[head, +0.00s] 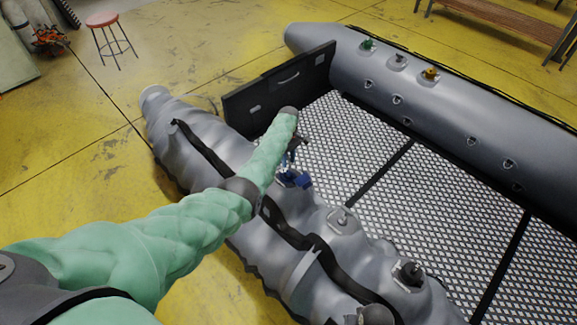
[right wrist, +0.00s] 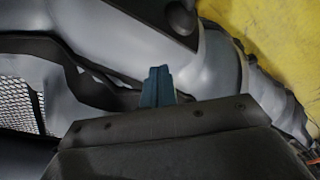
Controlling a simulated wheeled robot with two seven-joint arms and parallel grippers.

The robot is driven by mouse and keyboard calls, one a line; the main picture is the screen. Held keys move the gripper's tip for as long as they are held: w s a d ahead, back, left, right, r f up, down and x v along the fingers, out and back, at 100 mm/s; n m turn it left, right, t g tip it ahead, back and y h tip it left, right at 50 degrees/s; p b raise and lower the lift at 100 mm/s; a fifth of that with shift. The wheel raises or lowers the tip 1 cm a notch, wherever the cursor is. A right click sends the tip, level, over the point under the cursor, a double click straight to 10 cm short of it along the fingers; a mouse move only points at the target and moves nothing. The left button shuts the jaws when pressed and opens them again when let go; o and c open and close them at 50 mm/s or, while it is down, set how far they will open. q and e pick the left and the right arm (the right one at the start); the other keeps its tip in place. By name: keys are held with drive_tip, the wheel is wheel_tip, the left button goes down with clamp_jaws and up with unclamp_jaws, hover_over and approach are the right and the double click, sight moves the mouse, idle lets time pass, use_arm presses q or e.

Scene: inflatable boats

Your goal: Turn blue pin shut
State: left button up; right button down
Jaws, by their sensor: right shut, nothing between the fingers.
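The near grey boat tube (head: 190,127) runs from upper left to lower right and looks wrinkled.
The far tube (head: 470,105) carries a green pin (head: 368,44), a grey fitting (head: 398,61) and a yellow pin (head: 431,75). The near tube has a grey fitting (head: 342,219) and a dark one (head: 411,273). A black transom board (head: 285,85) closes the back. A stool (head: 110,37) stands apart.

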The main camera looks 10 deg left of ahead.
drive_tip(key=shift+w+r, duration=0.15)
drive_tip(key=shift+r, duration=0.3)
use_arm(q)
drive_tip(key=v, duration=0.3)
drive_tip(key=shift+w+r, duration=0.1)
drive_tip(key=shift+r, duration=0.2)
use_arm(e)
drive_tip(key=shift+w+a+r, duration=0.1)
drive_tip(key=shift+w+r, duration=0.05)
drive_tip(key=shift+r, duration=0.5)
drive_tip(key=shift+f, duration=0.25)
